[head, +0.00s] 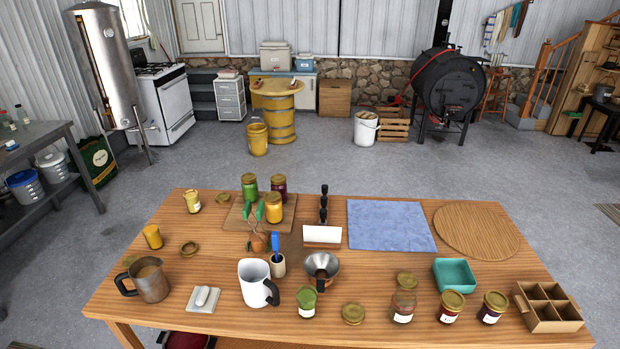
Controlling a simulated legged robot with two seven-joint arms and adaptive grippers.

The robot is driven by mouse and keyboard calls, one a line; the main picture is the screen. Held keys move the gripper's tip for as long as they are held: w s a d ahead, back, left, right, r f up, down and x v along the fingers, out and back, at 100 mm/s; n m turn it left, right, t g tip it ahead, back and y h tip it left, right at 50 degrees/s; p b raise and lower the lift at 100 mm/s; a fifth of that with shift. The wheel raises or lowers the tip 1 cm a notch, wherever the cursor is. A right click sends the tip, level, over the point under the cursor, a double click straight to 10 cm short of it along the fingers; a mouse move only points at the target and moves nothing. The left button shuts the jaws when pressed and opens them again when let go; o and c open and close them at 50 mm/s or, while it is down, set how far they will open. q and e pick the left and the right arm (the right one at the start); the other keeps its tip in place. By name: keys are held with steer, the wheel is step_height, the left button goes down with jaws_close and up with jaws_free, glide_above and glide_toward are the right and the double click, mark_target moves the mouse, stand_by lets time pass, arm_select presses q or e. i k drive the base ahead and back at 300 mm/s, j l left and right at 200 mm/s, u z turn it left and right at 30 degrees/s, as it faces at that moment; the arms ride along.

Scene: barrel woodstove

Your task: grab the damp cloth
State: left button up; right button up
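A flat blue cloth (390,226) lies spread out on the wooden table (400,280), right of the middle toward the back edge. It looks like a smooth square with mottled blue colouring. I cannot tell by sight whether it is damp. Nothing lies on it. Neither of my grippers shows in the head view.
A round wooden board (476,232) lies right of the cloth, and a white card holder (322,236) stands left of it. Below are a steel funnel (321,268), a teal dish (454,275), several jars and a divided cardboard box (546,307). A white pitcher (257,284) stands further left.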

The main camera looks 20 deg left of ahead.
mark_target(204, 298)
steer(key=k+u, duration=0.1)
steer(key=u, duration=1.3)
